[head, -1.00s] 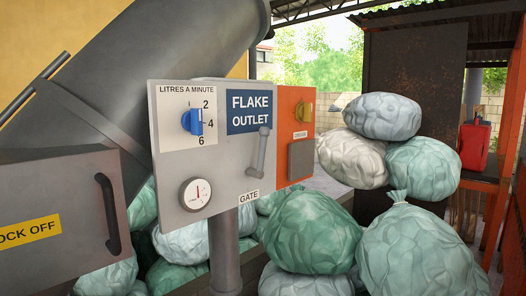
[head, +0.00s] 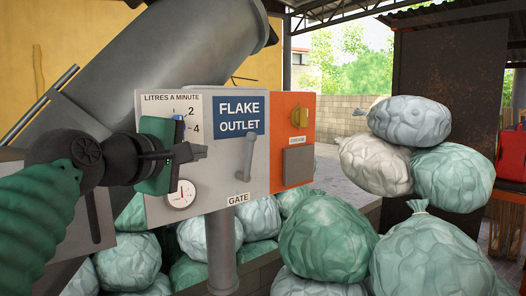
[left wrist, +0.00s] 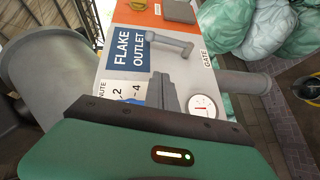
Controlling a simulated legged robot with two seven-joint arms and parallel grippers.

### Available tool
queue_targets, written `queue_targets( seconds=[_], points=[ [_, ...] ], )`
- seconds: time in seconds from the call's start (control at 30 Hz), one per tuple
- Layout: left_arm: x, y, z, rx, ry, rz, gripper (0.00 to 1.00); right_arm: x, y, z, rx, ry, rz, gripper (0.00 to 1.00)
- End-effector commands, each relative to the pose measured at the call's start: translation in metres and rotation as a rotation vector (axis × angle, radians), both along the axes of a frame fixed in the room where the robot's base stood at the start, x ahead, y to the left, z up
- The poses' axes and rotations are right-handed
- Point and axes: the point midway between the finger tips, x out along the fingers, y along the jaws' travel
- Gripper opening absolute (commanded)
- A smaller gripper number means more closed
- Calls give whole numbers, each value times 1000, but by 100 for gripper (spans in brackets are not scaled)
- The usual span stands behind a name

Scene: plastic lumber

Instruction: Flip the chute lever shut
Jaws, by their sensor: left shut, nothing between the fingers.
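The grey lever (head: 247,158) is on the front of the grey panel (head: 222,187), below the blue FLAKE OUTLET sign (head: 239,117) and above the GATE label (head: 238,199). It stands nearly upright in the head view. It also shows in the left wrist view (left wrist: 168,43), past my fingers. My left gripper (head: 199,151) is shut and empty, in front of the panel and left of the lever, apart from it. Its fingers also show in the left wrist view (left wrist: 165,92). It partly hides the blue dial (head: 178,120). My right gripper is out of view.
A gauge (head: 181,194) sits low on the panel. A post (head: 222,250) stands below. Several stuffed sacks (head: 328,235) crowd below and right. The space before the lever is clear.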

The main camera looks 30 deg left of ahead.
Motion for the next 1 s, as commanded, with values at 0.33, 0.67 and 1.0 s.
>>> queue_targets(
  seconds=[0.33, 0.67, 1.0],
  points=[
    [3, -5, 2, 3, 0, -2, 0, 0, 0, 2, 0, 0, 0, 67],
    [60, 6, -5, 4, 5, -2, 0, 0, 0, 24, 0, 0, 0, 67],
    [119, 0, -15, 5, 3, -3, 0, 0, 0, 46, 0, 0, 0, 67]
  ],
)
